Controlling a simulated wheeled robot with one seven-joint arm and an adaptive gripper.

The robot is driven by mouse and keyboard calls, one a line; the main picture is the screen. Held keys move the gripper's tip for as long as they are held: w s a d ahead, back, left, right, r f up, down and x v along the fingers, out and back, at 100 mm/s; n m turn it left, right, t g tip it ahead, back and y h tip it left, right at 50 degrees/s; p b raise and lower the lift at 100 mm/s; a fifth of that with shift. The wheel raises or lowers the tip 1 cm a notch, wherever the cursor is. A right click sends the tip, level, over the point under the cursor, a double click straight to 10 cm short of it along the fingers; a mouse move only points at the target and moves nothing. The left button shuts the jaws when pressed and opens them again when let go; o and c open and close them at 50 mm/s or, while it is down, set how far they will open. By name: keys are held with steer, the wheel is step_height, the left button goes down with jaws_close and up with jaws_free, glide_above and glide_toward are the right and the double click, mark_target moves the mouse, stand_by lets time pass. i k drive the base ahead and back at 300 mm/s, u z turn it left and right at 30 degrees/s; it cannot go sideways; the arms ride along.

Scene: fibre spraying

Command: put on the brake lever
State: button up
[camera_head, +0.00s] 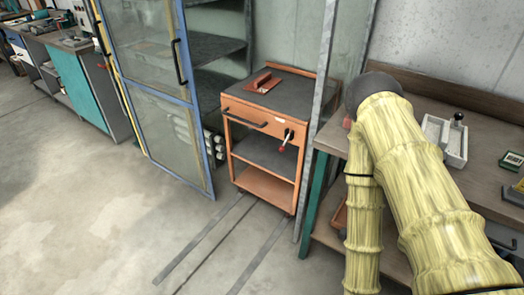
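A small lever with a red tip (282,149) and a dark mount sticks out from the front of the orange cart (262,186), below its top edge and right of the dark handle. A second lever with a black knob (458,117) stands upright on a pale metal box on the bench at right. I cannot tell from this view alone which one is the brake lever. My arm, in a yellow cover, bends at a dark joint at right and runs down out of the picture. My gripper is not visible, so its opening and any contents are hidden.
A glazed cabinet door (157,90) with a blue frame stands open left of the cart. A red item (263,83) lies on the cart top. The wooden bench (478,186) is at right, partly behind my arm. Floor rails (205,240) run before the cart; the left floor is clear.

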mark_target(281, 148)
steer(key=u, duration=0.55)
steer(key=k, duration=0.65)
steer(key=u, duration=0.65)
steer(key=i, duration=1.3)
steer(key=z, duration=0.75)
